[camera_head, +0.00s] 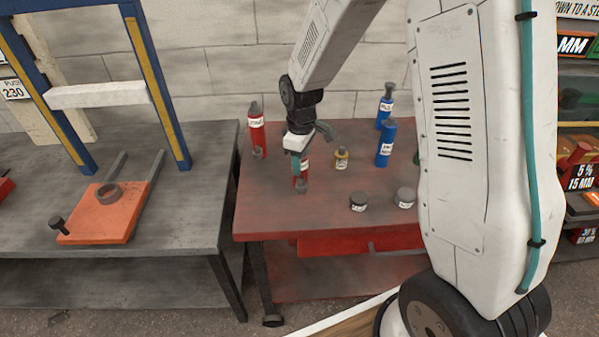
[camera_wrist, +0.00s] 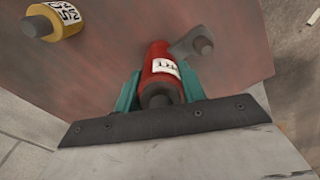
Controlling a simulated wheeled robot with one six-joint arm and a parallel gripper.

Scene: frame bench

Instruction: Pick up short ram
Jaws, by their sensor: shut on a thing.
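A red cylinder with a white label, the short ram (camera_head: 301,181), stands upright at the red bench, below my wrist. Its label is only partly readable. My gripper (camera_head: 297,163) comes down on it from above, with a teal finger showing beside it. In the wrist view the ram (camera_wrist: 160,58) sits between the two teal fingers of my gripper (camera_wrist: 160,90), which are shut on it. Its dark round end faces the camera. I cannot tell whether its base touches the bench top.
Another red cylinder (camera_head: 257,133) stands behind left. A yellow cylinder (camera_head: 341,160), blue cylinders (camera_head: 386,146) and dark round pieces (camera_head: 358,202) stand to the right. A grey fitting (camera_wrist: 192,46) shows beside the ram. A press with an orange plate (camera_head: 103,212) is left.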

